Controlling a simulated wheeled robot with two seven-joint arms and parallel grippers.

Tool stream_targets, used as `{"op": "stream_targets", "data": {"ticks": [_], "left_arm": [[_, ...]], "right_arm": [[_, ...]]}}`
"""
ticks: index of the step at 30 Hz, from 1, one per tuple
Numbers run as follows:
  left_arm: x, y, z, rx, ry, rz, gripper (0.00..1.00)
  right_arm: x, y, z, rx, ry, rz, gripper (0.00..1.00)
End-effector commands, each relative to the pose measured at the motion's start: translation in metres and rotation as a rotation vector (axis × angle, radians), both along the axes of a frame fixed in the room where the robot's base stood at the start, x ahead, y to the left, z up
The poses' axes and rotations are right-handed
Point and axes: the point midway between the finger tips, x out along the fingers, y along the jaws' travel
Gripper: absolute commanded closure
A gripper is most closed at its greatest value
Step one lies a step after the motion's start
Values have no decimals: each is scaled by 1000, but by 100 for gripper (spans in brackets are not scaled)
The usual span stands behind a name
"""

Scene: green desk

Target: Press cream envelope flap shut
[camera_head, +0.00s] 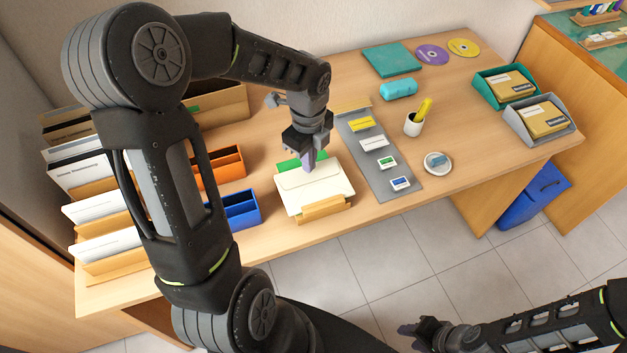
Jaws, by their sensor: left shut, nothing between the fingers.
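The cream envelope (316,190) lies on a light wooden stand (325,211) near the desk's front edge, and the line of its pointed flap shows on its upper face. Green material (287,164) shows behind its far edge. My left gripper (308,166) points down at the envelope's far edge with its fingers shut and nothing between them. I cannot tell whether the fingertips touch the paper. The gripper hides part of the far edge. My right gripper (424,332) is low at the front, over the floor and away from the desk; its fingers are unclear.
A grey strip (378,163) with several small items lies right of the envelope. Orange (222,167) and blue (236,210) boxes stand left of it. A pen cup (412,125) and a round dish (437,163) stand further right. My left arm covers much of the left side.

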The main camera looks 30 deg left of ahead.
Motion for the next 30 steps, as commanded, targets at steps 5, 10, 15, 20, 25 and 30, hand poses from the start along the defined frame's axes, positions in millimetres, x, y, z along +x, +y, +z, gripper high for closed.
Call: {"op": "stream_targets", "data": {"ticks": [5,10,15,20,25,30], "left_arm": [[0,0,0,0,0,0,100],[0,0,0,0,0,0,100],[0,0,0,0,0,0,100],[0,0,-2,0,0,0,100],[0,0,-6,0,0,0,100],[0,0,-9,0,0,0,100]], "right_arm": [[0,0,0,0,0,0,64],[0,0,0,0,0,0,64],[0,0,0,0,0,0,64],[0,0,-2,0,0,0,64],[0,0,-4,0,0,0,64],[0,0,-7,0,0,0,64]]}}
